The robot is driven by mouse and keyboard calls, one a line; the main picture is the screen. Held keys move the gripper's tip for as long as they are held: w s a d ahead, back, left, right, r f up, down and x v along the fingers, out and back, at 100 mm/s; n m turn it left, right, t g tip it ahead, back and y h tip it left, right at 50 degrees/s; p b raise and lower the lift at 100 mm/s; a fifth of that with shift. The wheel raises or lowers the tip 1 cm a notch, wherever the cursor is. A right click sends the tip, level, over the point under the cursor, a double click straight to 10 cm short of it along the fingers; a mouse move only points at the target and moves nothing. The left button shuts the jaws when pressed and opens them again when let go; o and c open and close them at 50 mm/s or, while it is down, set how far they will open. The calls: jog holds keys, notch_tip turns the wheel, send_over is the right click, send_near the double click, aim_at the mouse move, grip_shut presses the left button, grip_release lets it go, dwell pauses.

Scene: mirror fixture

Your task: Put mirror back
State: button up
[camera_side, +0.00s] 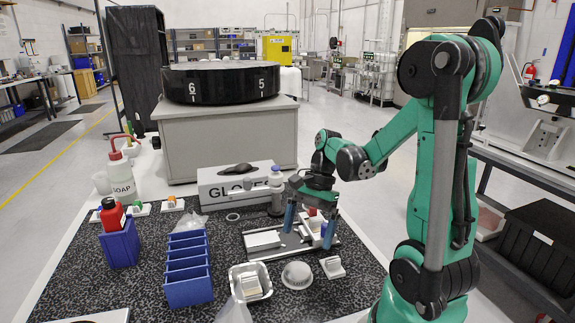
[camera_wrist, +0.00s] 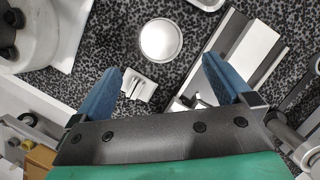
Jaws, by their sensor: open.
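My gripper (camera_side: 307,238) is open, its blue fingers pointing down over the metal rail fixture (camera_side: 284,248). A white block (camera_side: 262,240) sits on the rail's left part. Small parts near the right finger are partly hidden. A round pale piece (camera_side: 297,275) lies on the mat in front of the rail; I cannot tell whether it is the mirror. In the wrist view it is a shiny-topped disc (camera_wrist: 161,40) beyond the open fingers (camera_wrist: 163,65). The rail (camera_wrist: 247,48) runs beyond the right finger. Nothing shows held between the fingers.
A silver tray (camera_side: 236,282) and a small white holder (camera_side: 333,267) flank the round piece. A blue slotted rack (camera_side: 188,270), a red bottle in a blue box (camera_side: 120,247) and a soap bottle (camera_side: 121,178) stand left. A glove box (camera_side: 225,188) is behind.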

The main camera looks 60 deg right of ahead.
jog(key=v, duration=0.5)
jog(key=w+a+r+n+t+h, duration=0.1)
jog(key=w+a+n+t+h, duration=0.1)
jog(key=a+n, duration=0.5)
jog(key=w+a+r+n+t+h, duration=0.1)
jog(key=w+a+n+t+h, duration=0.1)
jog(key=a+n, duration=0.5)
jog(key=w+n+t, duration=0.1)
jog(key=n+t, duration=0.1)
jog(key=n, duration=0.3)
jog(key=shift+w+a+t+h, duration=0.3)
jog(key=shift+w+a+t, duration=0.05)
jog(key=shift+w+t, duration=0.05)
